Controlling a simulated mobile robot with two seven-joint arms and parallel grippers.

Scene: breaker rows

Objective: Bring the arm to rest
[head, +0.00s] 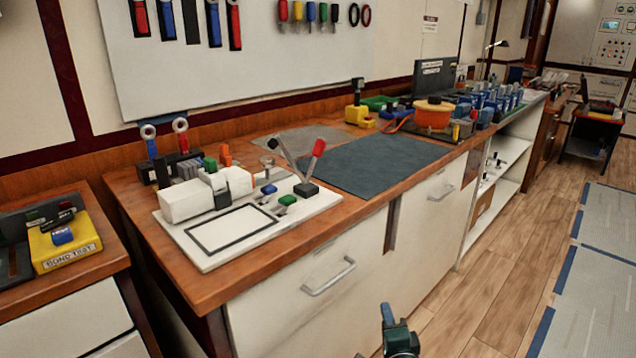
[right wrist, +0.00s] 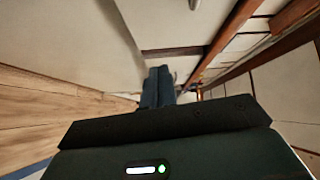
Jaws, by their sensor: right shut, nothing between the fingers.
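My right gripper (head: 388,316) shows at the bottom of the head view, low in front of the white cabinet fronts and apart from the workbench. Its dark fingers (right wrist: 158,88) are together in the right wrist view, with nothing between them. The workbench (head: 240,275) carries a white panel board (head: 215,258) with a white block, coloured knobs and two levers, one red-tipped. My left gripper is not in view.
Cabinet fronts with a metal handle (head: 328,276) stand just behind my right gripper. A dark mat (head: 375,163) lies on the bench. A yellow box (head: 68,245) sits on another bench at left.

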